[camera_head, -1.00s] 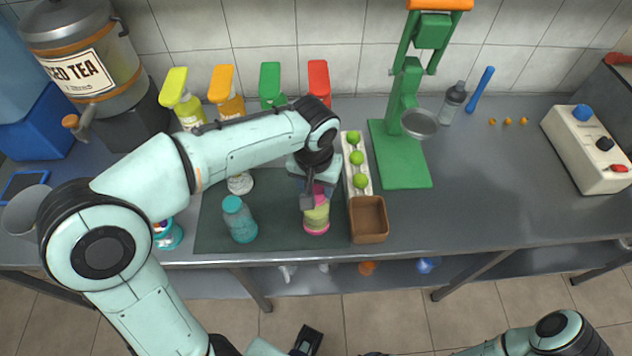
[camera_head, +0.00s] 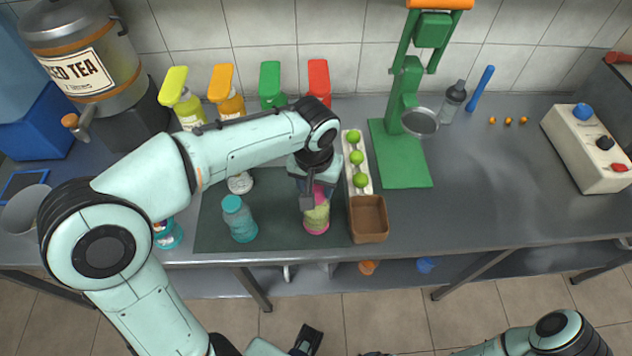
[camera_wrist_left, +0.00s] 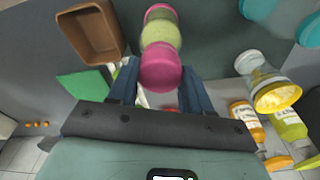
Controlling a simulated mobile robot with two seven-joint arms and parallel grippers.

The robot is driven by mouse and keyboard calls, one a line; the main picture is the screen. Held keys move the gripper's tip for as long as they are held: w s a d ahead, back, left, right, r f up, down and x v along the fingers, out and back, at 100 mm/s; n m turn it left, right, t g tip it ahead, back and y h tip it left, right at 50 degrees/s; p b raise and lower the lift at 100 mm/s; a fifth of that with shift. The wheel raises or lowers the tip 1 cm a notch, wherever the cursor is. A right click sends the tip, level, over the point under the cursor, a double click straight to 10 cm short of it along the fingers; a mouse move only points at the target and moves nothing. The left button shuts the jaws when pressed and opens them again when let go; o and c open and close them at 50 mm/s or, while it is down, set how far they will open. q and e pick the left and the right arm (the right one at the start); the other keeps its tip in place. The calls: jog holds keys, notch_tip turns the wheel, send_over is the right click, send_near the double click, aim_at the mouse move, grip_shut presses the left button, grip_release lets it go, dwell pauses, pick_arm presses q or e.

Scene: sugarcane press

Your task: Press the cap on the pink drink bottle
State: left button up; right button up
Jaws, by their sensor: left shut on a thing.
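The pink drink bottle (camera_head: 317,222) stands on the dark mat (camera_head: 275,235) near the front of the counter. It has a pink base and a yellow-green middle. A pink cap (camera_wrist_left: 160,66) is at the bottle's top, and the bottle (camera_wrist_left: 160,33) shows beyond it in the left wrist view. My left gripper (camera_head: 309,192) reaches down over the bottle from above. Its two blue fingers lie on either side of the cap, shut on it. The cap looks in line with the bottle; I cannot tell whether it is seated.
A teal bottle (camera_head: 240,220) stands to the left on the mat. A brown box (camera_head: 368,220) is close to the right, with a white tray (camera_head: 350,172) of green fruit behind it. A green press (camera_head: 405,155) stands farther right. The counter right of it is mostly clear.

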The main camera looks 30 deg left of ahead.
dwell(0.4)
pick_arm(q)
jog(key=o, duration=1.5)
jog(key=shift+r+p, duration=1.4)
jog(key=shift+r, duration=0.6)
jog(key=shift+r+p, duration=1)
jog(key=shift+r, duration=0.55)
pick_arm(e)
jog(key=w+r, duration=0.3)
jog(key=r, duration=0.2)
jog(key=shift+r, duration=0.35)
pick_arm(q)
grip_shut()
